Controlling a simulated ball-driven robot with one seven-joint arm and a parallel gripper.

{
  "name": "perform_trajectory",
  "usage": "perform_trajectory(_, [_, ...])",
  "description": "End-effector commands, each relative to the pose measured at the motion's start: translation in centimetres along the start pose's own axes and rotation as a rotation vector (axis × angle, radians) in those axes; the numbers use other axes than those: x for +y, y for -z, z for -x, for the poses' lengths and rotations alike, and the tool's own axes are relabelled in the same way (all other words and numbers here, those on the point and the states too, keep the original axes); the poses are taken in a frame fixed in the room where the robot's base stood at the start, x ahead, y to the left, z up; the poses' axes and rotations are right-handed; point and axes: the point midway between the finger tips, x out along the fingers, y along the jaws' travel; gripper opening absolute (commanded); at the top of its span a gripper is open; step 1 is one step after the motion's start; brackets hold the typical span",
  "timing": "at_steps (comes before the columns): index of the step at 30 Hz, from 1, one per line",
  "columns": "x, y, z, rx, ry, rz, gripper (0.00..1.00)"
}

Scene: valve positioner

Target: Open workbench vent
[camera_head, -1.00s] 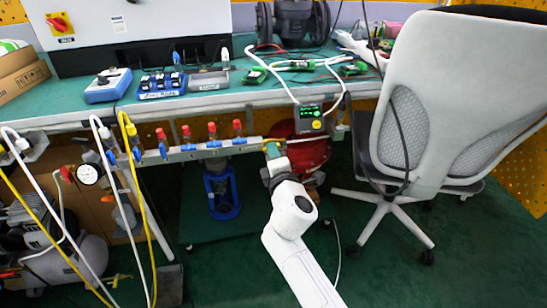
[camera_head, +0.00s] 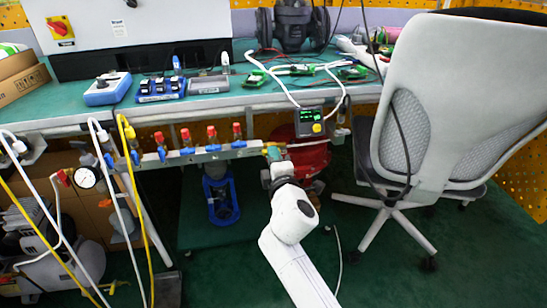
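A metal manifold bar (camera_head: 205,153) runs along the front of the workbench (camera_head: 75,122), just below its edge. Several small valves with red tops and blue parts sit on it, one of them the valve (camera_head: 211,137). I cannot tell which is the vent. My white arm reaches up from the bottom, and my gripper (camera_head: 273,151) is at the bar's right end, by a brass-coloured fitting there. The fingers are too small and partly hidden, so I cannot tell if they are open or touching the fitting. A small box with a green display (camera_head: 311,122) hangs just right of it.
A grey office chair (camera_head: 420,120) stands close on the right. White and yellow hoses (camera_head: 133,190) hang at the left, near a pressure gauge (camera_head: 86,178) and a compressor (camera_head: 55,255). A blue-framed device (camera_head: 221,196) stands under the bench.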

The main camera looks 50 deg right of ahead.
Motion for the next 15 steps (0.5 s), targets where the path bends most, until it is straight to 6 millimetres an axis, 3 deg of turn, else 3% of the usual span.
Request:
perform_trajectory(7, [-0.06, -0.04, 0.00, -0.001, 0.001, 0.002, 0.36])
perform_trajectory(15, [-0.01, 0.01, 0.15, 0.001, 0.000, 0.003, 0.36])
